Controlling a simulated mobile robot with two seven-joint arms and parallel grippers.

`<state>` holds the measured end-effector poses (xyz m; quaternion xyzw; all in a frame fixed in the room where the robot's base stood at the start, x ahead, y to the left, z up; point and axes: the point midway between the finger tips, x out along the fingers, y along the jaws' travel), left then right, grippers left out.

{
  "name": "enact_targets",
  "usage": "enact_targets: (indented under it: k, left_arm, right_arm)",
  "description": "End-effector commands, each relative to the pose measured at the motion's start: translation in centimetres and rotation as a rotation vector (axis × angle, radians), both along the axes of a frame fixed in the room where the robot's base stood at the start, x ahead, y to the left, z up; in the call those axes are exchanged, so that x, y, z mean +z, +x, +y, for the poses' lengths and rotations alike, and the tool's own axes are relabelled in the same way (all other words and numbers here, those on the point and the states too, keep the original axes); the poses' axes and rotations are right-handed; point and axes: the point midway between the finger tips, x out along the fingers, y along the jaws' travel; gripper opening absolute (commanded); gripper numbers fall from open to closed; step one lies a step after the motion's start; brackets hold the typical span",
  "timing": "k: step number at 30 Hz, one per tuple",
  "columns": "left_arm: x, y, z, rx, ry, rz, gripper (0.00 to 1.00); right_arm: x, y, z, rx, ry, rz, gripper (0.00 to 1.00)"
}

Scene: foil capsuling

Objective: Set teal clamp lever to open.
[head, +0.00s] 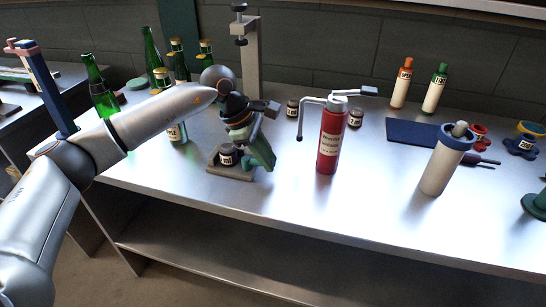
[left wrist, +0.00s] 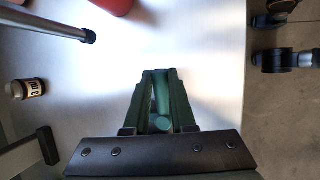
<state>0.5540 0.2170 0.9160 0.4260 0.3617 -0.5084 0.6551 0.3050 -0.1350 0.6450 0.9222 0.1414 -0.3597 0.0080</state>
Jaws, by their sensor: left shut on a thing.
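The gripper hides the lever's upper end and much of the clamp. My right gripper is in neither view.
A red bottle (head: 329,143) with a metal spout stands to the right of the clamp. Green bottles (head: 101,92) stand behind my left arm. A white canister (head: 440,168) is further right; the front bench between is clear.

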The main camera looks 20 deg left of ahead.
Motion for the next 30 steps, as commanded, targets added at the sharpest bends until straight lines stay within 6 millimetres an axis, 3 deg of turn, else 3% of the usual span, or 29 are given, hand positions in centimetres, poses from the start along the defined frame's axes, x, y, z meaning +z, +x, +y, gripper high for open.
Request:
enact_targets:
  k: [8, 9, 17, 25, 30]
  left_arm:
    - [0.1, 0.0, 0.0, -0.003, -0.001, -0.001, 0.00]
    - [0.1, 0.0, 0.0, -0.003, -0.001, -0.001, 0.26]
    - [0.0, 0.0, 0.0, -0.002, -0.001, -0.001, 0.53]
    - [0.2, 0.0, 0.0, -0.001, -0.001, 0.000, 0.53]
    - [2.0, -0.4, 0.8, 0.001, -0.001, -0.003, 0.53]
  right_arm:
    - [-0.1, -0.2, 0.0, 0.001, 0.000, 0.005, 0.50]
    - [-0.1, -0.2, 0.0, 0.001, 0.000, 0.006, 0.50]
    - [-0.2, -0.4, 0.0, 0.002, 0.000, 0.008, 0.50]
    - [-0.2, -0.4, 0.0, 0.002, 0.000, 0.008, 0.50]
    - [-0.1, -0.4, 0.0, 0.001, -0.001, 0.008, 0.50]
